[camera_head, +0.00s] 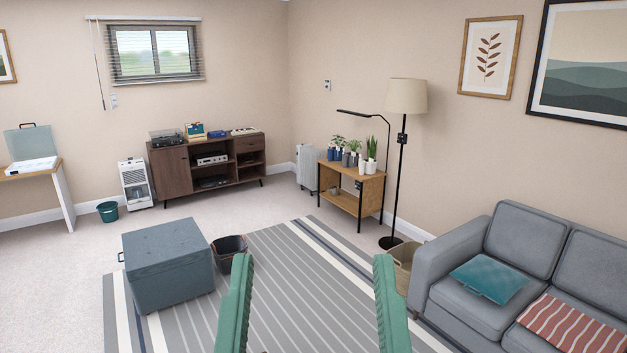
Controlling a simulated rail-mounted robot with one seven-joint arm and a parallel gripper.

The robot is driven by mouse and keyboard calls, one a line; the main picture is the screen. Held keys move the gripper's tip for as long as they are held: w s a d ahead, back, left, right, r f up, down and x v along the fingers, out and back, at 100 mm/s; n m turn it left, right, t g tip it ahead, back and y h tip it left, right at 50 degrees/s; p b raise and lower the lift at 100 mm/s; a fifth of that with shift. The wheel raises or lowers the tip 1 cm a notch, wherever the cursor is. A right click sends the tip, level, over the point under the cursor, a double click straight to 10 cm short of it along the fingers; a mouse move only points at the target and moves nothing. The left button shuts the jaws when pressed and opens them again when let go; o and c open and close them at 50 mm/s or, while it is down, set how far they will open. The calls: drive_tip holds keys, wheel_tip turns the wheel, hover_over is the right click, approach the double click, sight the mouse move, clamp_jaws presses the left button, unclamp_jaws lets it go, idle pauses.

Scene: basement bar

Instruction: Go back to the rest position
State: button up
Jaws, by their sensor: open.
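My gripper (311,268) shows at the bottom middle of the head view as two green fingers set wide apart. It is open, and only the striped rug shows between the fingers. Nothing is held. The lower part of the gripper and the rest of the arm are outside the picture.
A blue-grey storage ottoman (168,262) and a dark basket (228,252) stand left of my gripper on the striped rug (290,262). A grey sofa (470,250) is at right, with a woven basket (402,262) beside it. A plant stand (345,202), lamp (405,97) and sideboard (172,180) stand behind.

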wheel_tip(320, 180, up, 23)
drive_tip(key=p, duration=1.9)
drive_tip(key=shift+a, duration=0.15)
drive_tip(key=shift+r, duration=0.1)
